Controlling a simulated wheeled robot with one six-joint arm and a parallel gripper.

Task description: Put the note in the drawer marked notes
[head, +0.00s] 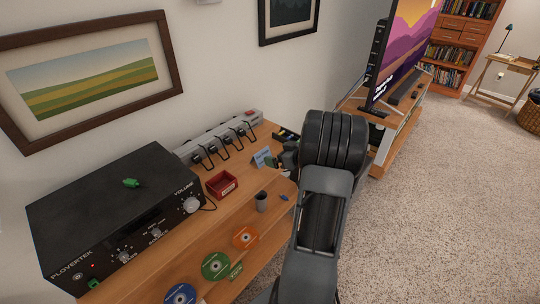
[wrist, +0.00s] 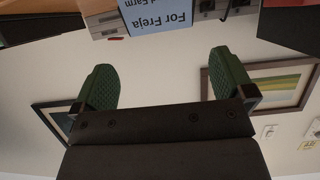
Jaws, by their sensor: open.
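The note is a small light-blue card (head: 262,158) standing on the wooden cabinet top, between the red box and my gripper. I cannot make out a drawer marked notes in either view.
A black amplifier (head: 120,215) with a green item on top stands at left. A red box (head: 221,185), a grey cup (head: 262,201) and a power strip with plugs (head: 215,140) are near the note. Discs lie lower at front. A television (head: 400,50) stands behind my arm.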

